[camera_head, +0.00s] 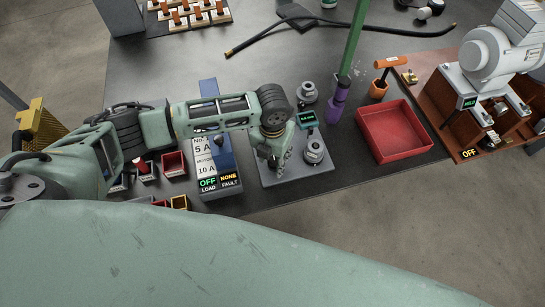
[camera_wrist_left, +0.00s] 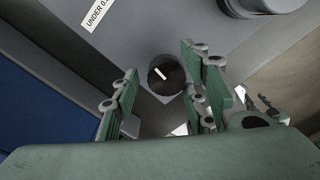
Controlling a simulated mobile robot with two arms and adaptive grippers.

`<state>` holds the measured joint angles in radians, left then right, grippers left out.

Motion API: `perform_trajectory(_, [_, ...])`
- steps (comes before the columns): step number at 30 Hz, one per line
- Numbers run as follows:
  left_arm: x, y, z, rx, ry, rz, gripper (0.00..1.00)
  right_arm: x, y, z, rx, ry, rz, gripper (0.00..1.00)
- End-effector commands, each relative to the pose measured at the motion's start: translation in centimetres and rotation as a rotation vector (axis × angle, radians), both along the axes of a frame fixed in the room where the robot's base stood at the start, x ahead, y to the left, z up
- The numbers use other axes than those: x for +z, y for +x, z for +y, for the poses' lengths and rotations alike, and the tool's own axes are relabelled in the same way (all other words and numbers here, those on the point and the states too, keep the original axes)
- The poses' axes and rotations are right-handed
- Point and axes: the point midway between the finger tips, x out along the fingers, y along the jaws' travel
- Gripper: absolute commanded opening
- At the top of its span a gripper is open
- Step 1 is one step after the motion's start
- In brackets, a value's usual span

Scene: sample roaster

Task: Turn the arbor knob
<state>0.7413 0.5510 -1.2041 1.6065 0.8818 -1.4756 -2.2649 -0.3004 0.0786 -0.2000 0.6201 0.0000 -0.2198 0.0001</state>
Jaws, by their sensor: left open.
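In the left wrist view, a dark round knob (camera_wrist_left: 160,84) with a white pointer line sits on a grey surface; it appears to be the arbor knob. My left gripper (camera_wrist_left: 163,102) is open, with one green finger on each side of the knob; contact is not visible. In the head view, my left gripper (camera_head: 276,160) points down over the left part of a grey base plate (camera_head: 290,176), and hides the knob there. The plate also carries a small teal display (camera_head: 307,118) and round metal parts (camera_head: 314,151). My right gripper is not in view.
A red tray (camera_head: 395,132) lies to the right. A purple and green upright (camera_head: 339,103) stands behind the plate. A grey machine on a wooden stand (camera_head: 465,125) is far right.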

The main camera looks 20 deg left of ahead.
Motion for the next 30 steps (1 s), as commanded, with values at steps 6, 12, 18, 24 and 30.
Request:
perform_trajectory(6, [-0.1,0.0,0.0,0.0,0.0,0.0,0.41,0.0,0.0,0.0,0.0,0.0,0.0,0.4])
perform_trajectory(12, [-0.1,0.0,0.0,0.001,0.0,-0.001,0.24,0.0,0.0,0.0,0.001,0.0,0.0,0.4])
perform_trajectory(18, [0.0,0.1,0.1,0.002,0.003,-0.001,0.07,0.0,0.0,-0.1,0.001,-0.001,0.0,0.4])
perform_trajectory(24, [0.3,0.1,0.2,0.027,0.005,0.0,0.01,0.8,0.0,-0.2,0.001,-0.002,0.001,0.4])
perform_trajectory(30, [0.4,0.0,0.3,0.134,0.007,0.0,0.01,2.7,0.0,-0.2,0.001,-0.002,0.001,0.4])
